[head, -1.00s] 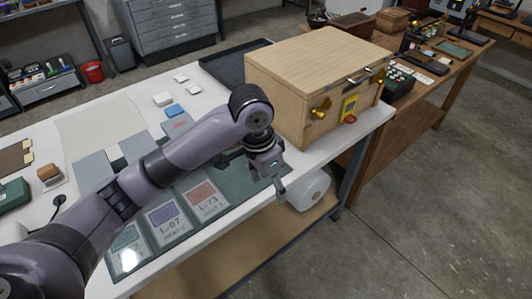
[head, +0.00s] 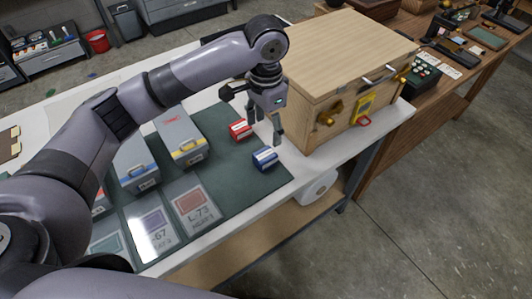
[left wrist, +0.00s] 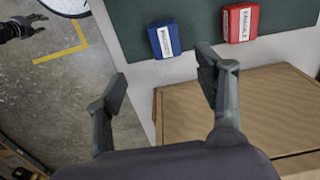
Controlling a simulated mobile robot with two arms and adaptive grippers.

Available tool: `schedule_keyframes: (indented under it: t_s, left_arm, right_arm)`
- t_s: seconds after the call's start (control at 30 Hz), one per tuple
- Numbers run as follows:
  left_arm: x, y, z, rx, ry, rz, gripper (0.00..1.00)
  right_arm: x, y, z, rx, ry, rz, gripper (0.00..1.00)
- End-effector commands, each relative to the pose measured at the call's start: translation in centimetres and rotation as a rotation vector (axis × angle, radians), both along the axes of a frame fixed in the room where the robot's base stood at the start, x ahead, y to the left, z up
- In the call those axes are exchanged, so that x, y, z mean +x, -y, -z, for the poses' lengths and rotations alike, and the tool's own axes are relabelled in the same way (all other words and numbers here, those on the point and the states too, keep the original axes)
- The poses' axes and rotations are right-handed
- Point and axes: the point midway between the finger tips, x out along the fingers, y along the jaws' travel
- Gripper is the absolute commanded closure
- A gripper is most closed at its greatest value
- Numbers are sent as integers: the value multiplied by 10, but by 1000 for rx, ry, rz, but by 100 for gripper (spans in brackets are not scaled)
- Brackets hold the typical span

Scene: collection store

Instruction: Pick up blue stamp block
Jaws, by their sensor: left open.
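The blue stamp block (head: 265,159) stands on the dark green mat (head: 235,183) near the table's front edge, with a white label on its side. It also shows in the left wrist view (left wrist: 165,40), above and between my fingertips. My left gripper (head: 264,128) is open and empty, pointing down above and behind the block, apart from it. In the left wrist view its two spread fingers (left wrist: 160,80) frame floor and table edge. A red stamp block (head: 240,131) stands behind the blue one. A dark gripper (left wrist: 20,27), apparently my right one, shows small at the left wrist view's corner.
A wooden cabinet (head: 350,65) with brass fittings stands close to the right of my left gripper. Grey boxes (head: 180,140) stand to the left on the mat, with printed cards (head: 190,205) in front. A paper roll (head: 316,186) hangs below the table edge.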

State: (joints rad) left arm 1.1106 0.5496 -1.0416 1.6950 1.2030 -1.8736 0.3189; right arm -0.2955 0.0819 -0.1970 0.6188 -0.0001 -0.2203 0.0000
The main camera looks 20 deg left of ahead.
Motion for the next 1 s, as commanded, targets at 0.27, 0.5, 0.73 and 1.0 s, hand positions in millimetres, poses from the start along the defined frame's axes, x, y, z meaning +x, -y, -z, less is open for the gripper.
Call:
schedule_keyframes:
  t_s: [0.27,0.5,0.73,1.0]
  left_arm:
    - [0,-1,56,2,-2,-1,37]
    - [1,-1,76,0,1,0,37]
    - [4,-6,104,3,-2,-1,37]
    - [4,-5,127,0,3,1,37]
  right_arm:
    - [-28,0,-11,-2,-40,-4,60]
    - [11,-3,-17,5,20,-5,60]
    - [8,-2,-32,4,13,-4,60]
    - [-11,-3,-32,3,-15,-2,60]
